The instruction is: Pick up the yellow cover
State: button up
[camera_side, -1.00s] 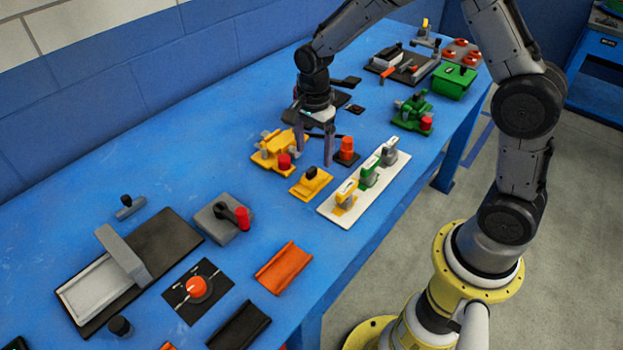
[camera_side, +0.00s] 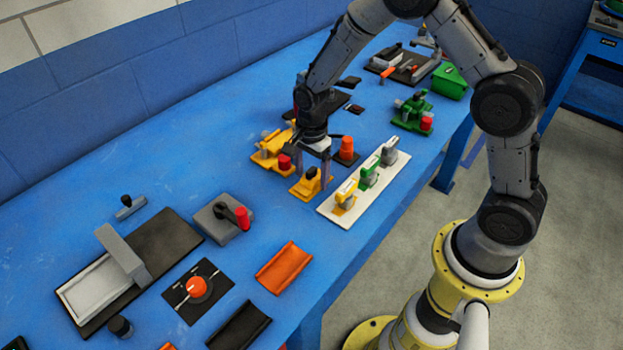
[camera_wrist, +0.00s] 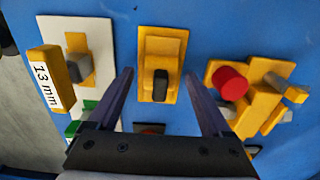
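The yellow cover (camera_side: 303,189) is a small yellow block with a black knob on top, flat on the blue table. My gripper (camera_side: 312,178) is open and points down over it, with one finger toward each side of the knob in the side view. The wrist view shows the yellow cover (camera_wrist: 149,52) just beyond and between the two spread fingertips of my gripper (camera_wrist: 159,75). The fingers hold nothing. Whether the fingertips touch the cover or table cannot be told.
A yellow fixture with a red knob (camera_side: 284,162) stands close on the left. An orange-red knob on a dark base (camera_side: 346,148) is behind. Blue table is clear toward the front (camera_side: 270,215).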

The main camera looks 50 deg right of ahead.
grip_shut()
jog(key=shift+r, duration=0.2)
